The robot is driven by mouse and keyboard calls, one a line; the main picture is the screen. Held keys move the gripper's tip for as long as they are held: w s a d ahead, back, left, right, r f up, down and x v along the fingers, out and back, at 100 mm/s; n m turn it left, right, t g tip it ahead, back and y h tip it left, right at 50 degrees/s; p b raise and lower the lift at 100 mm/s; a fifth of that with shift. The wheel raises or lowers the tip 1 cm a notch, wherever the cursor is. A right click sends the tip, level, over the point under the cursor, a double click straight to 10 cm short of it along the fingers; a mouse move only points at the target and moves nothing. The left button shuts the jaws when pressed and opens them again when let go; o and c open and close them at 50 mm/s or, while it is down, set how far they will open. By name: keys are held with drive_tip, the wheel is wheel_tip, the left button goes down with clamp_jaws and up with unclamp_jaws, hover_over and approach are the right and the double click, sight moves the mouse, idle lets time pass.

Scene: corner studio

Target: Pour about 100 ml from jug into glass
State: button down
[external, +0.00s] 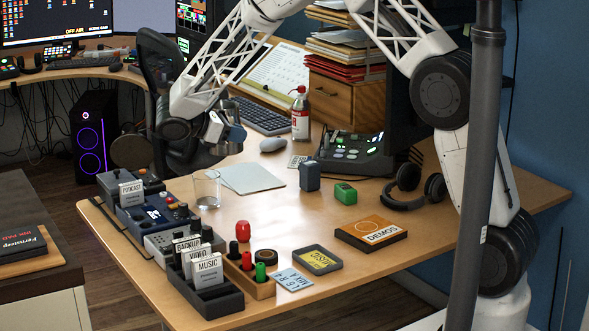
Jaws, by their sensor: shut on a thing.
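A clear drinking glass (206,189) stands upright on the desk, left of the middle, beside the row of small consoles. My gripper (226,134) is above and slightly right of the glass, raised over the desk. It is shut on a small grey-blue object, apparently the jug (235,131). The gripper partly hides the jug, so I cannot make out its spout, its contents or its exact tilt. No stream of liquid shows between it and the glass, and the level in the glass is too small to tell.
Small consoles and labelled holders (205,284) line the desk's left edge. A red-capped bottle (300,114) stands behind. Headphones (408,187) lie farther right.

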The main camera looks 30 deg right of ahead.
drive_tip(key=shift+w+a+f+m+g+y, duration=0.4)
drive_tip(key=shift+w+a+f+m+g, duration=0.55)
drive_tip(key=shift+w+a, duration=2.8)
drive_tip(key=shift+w+a+f+m+g+y, duration=0.5)
drive_tip(key=shift+w+a+m+g, duration=0.65)
drive_tip(key=shift+w+a, duration=2.55)
drive_tip(key=shift+w+d+f, duration=0.35)
drive_tip(key=shift+d+f, duration=0.05)
drive_tip(key=shift+f, duration=0.45)
drive_tip(key=shift+w+d+f, duration=0.35)
drive_tip(key=shift+d+f, duration=0.05)
drive_tip(key=shift+f, duration=0.4)
drive_tip(key=shift+w+d+f, duration=0.35)
drive_tip(key=shift+d+f, duration=0.05)
drive_tip(key=shift+f, duration=0.45)
drive_tip(key=shift+s, duration=0.15)
drive_tip(key=shift+s+d+f+m+t+y, duration=0.2)
drive_tip(key=shift+f+m+t+y, duration=0.4)
drive_tip(key=shift+f+t+y, duration=0.65)
drive_tip(key=shift+s+d+f+m+t+y, duration=0.1)
drive_tip(key=shift+s+f+m+t+y, duration=0.15)
drive_tip(key=shift+f+m+t+y, duration=1)
drive_tip(key=shift+s+d+f+n+t+y, duration=0.1)
drive_tip(key=shift+s+f+t+y, duration=0.45)
drive_tip(key=shift+t, duration=1.35)
drive_tip(key=shift+w+f, duration=0.3)
drive_tip(key=shift+w, duration=0.1)
